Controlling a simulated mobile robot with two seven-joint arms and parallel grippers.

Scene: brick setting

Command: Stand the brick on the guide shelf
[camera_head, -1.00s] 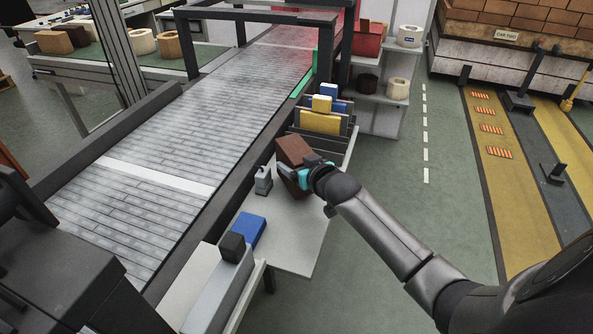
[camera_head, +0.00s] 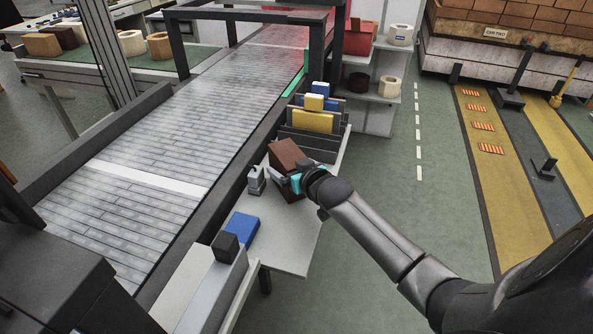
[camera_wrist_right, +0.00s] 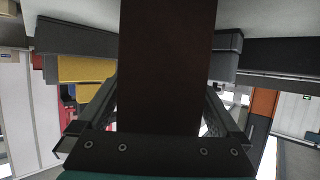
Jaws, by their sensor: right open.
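The dark brown brick (camera_head: 286,153) is at the far part of the white shelf (camera_head: 285,238) beside the conveyor, its long side rising and looking tilted. Its foot is partly hidden, so I cannot tell whether it rests fully on the shelf. My right gripper (camera_head: 288,179) is low at the brick, with its open fingers on either side of it. In the right wrist view the brick (camera_wrist_right: 167,65) fills the space between the fingers. A small grey bracket (camera_head: 256,180) stands just left of the brick. My left gripper is not in view.
Behind the brick is a grey rack with yellow (camera_head: 312,122) and blue blocks. A blue block (camera_head: 241,231) and a black block (camera_head: 226,246) are nearer. The conveyor (camera_head: 140,185) runs along the left. The shelf between the blue block and the brick is clear.

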